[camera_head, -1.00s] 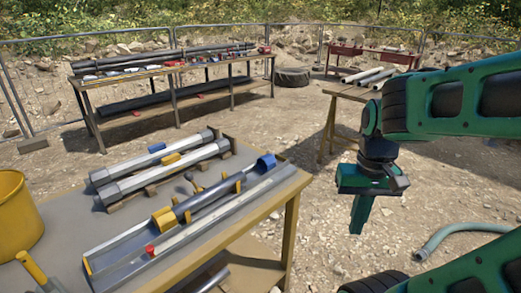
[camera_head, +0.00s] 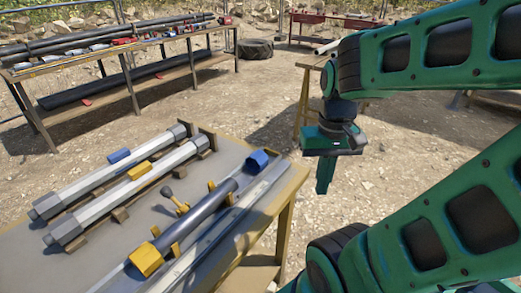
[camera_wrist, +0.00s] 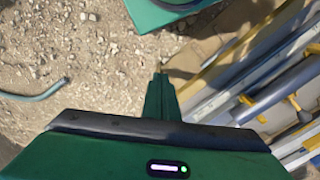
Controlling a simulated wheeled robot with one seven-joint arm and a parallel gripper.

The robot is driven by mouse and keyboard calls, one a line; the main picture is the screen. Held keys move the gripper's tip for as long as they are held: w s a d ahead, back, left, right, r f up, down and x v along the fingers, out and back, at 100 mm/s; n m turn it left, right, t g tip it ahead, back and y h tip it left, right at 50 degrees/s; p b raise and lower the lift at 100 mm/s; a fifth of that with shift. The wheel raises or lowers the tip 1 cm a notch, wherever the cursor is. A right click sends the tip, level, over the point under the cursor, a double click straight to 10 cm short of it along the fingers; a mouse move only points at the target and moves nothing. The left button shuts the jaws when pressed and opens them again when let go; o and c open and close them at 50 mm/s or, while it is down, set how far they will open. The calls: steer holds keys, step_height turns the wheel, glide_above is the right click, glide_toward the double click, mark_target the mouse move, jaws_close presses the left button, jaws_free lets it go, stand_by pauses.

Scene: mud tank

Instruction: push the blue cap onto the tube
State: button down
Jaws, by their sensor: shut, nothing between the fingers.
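The dark grey tube (camera_head: 205,208) lies in yellow holders on the workbench, running from near left to far right. The blue cap (camera_head: 258,160) sits by its far end; I cannot tell whether it touches the tube. A yellow cap (camera_head: 147,259) is on the near end. My gripper (camera_head: 323,190) is shut and empty, pointing down over the ground right of the bench, apart from the blue cap. In the wrist view, my gripper's fingers (camera_wrist: 160,85) are together over dirt, with the tube (camera_wrist: 285,85) to the right. The cap is not clearly visible there.
Two light grey hexagonal tubes lie on wooden blocks at the bench's left, with a blue band (camera_head: 119,156) and a yellow band (camera_head: 139,170). A small hammer-like tool (camera_head: 172,197) lies between. A long table (camera_head: 140,65) stands behind. A hose (camera_wrist: 35,97) lies on open dirt.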

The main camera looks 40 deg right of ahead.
steer(key=m, duration=0.8)
glide_toward(257, 161)
steer(key=w+d+f, duration=0.1)
steer(key=w+d, duration=0.3)
steer(key=d, duration=0.1)
step_height(257, 161, down, 9)
steer(key=shift+s+d+f, duration=0.15)
steer(key=shift+s, duration=0.05)
steer(key=shift+s, duration=0.1)
